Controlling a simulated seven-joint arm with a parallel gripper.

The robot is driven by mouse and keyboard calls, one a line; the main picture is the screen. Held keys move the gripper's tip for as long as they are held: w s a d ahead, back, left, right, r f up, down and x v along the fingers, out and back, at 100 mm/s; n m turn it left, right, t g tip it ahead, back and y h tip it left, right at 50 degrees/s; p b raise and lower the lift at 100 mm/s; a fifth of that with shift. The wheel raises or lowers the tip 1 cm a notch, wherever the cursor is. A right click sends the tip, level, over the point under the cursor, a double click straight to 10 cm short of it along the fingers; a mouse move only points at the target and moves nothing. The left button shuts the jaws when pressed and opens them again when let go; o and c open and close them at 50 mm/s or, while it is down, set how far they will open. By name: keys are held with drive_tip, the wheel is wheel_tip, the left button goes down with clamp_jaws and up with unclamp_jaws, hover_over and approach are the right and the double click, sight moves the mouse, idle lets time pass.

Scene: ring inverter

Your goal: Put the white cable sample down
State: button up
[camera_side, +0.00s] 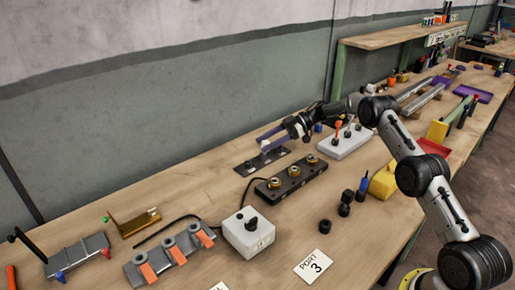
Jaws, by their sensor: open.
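My gripper (268,138) reaches in from the right, with its bluish fingers pointing left and slightly down above a dark flat plate (248,168). Its jaws are open. A small white piece (265,145) shows at the fingertips, over the plate. It may be the white cable sample, but it is too small to be sure. I cannot tell whether it touches the fingers or the plate.
A black block with several brass rings (292,182) lies in front of the plate. A white box with a black knob (248,232) and a grey fixture with orange tabs (170,254) stand nearer. A pale tool block (344,142) is right of the gripper.

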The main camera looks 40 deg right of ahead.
drive_tip(key=v, duration=0.7)
drive_tip(key=shift+d+r, duration=0.15)
drive_tip(key=shift+d, duration=0.15)
drive_tip(key=w+a+r+m+t+h, duration=0.25)
drive_tip(key=r+t, duration=0.25)
drive_tip(key=r, duration=0.6)
drive_tip(key=w+a+r+m+t+h, duration=0.15)
drive_tip(key=w+r+t, duration=0.25)
drive_tip(key=r, duration=0.8)
drive_tip(key=s+r+m+t+h, duration=0.2)
drive_tip(key=s+r+m+h, duration=0.3)
drive_tip(key=s+r+h, duration=0.4)
drive_tip(key=s+a+f+m+g, duration=0.1)
drive_tip(key=s+a+f+g, duration=0.2)
drive_tip(key=s, duration=1)
drive_tip(key=s+a+f+m+g, duration=0.2)
drive_tip(key=s+a+f+g, duration=0.2)
drive_tip(key=s+f, duration=0.5)
drive_tip(key=s+a+f+m+g, duration=0.1)
drive_tip(key=s+a+f+g, duration=0.2)
drive_tip(key=s, duration=1.6)
wheel_tip(320, 180, down, 4)
drive_tip(key=shift+a+f+m+g, duration=0.1)
drive_tip(key=shift+a+m+g, duration=0.25)
drive_tip(key=shift+a, duration=0.55)
